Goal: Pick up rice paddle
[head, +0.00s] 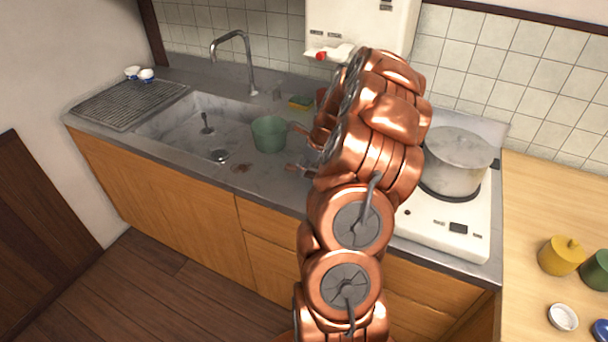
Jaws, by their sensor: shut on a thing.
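My copper arm rises through the middle of the head view and bends down over the counter. My gripper (296,152) shows only in part at the counter, left of the arm. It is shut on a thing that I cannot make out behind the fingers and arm. I cannot clearly pick out a rice paddle. A green pot-like container (269,135) stands just left of the gripper, by the sink.
The sink (175,128) and a ribbed drainboard (130,105) with small cups lie left. A tall faucet (245,55) stands behind.

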